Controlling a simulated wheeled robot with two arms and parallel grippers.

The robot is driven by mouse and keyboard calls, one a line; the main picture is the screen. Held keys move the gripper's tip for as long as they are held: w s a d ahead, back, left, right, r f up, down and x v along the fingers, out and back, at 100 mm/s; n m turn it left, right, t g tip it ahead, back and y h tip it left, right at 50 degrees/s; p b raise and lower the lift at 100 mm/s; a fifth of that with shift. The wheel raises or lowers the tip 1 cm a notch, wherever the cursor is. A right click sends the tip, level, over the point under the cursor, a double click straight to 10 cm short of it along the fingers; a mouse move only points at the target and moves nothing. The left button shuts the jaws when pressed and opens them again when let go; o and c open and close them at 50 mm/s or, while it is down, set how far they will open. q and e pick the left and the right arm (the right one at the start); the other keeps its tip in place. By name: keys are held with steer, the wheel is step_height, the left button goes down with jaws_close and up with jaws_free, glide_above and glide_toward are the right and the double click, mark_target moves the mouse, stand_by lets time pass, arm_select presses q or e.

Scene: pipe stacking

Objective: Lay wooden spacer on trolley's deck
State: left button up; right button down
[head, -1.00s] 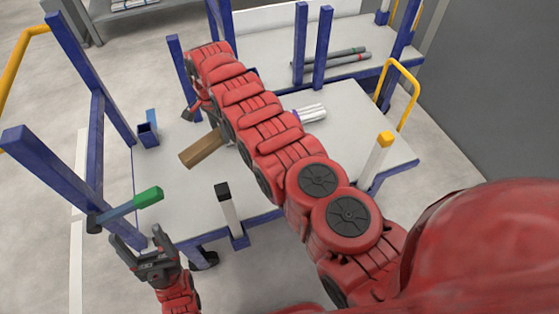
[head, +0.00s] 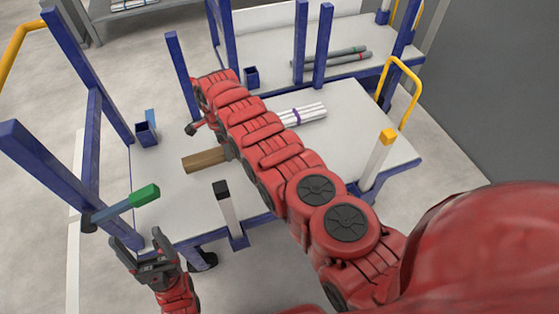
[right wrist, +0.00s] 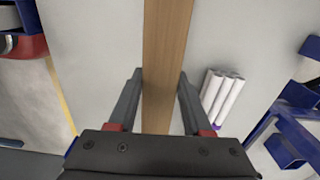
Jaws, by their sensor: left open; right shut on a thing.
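The wooden spacer (head: 203,160) is a brown bar over the left part of the trolley's pale deck (head: 275,183). My right gripper (right wrist: 160,85) is shut on the spacer (right wrist: 166,40), which runs between its two fingers in the right wrist view. In the head view my right arm covers the spacer's far part and most of that gripper. I cannot tell whether the spacer touches the deck. My left gripper (head: 150,250) is open and empty in front of the deck's near left corner.
White pipes (head: 305,113) with a purple band lie on the deck behind my right arm. Grey pipes (head: 345,58) lie on another deck behind.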

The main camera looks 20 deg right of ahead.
steer(key=shift+f, duration=0.3)
steer(key=shift+d, duration=0.1)
steer(key=p, duration=0.1)
steer(key=d+p, duration=0.1)
steer(key=p, duration=0.1)
steer(key=shift+s+d+r, duration=0.25)
steer(key=shift+d, duration=0.15)
steer(key=d+p, duration=0.2)
steer(key=d, duration=0.1)
steer(key=shift+s+d+f, duration=0.2)
steer(key=shift+s+d, duration=0.05)
steer(key=shift+s, duration=0.1)
steer(key=d, duration=0.2)
steer(key=d+f, duration=0.1)
steer(key=d, duration=0.2)
steer(key=s+d, duration=0.1)
steer(key=d, duration=0.2)
steer(key=shift+s+d+f, duration=0.1)
steer(key=shift+f, duration=0.2)
steer(key=shift+s+d, duration=0.1)
steer(key=shift+d, duration=0.9)
steer(key=shift+d+f+b, duration=0.1)
steer(key=shift+f+b, duration=0.5)
steer(key=shift+f, duration=1.25)
steer(key=shift+s, duration=0.1)
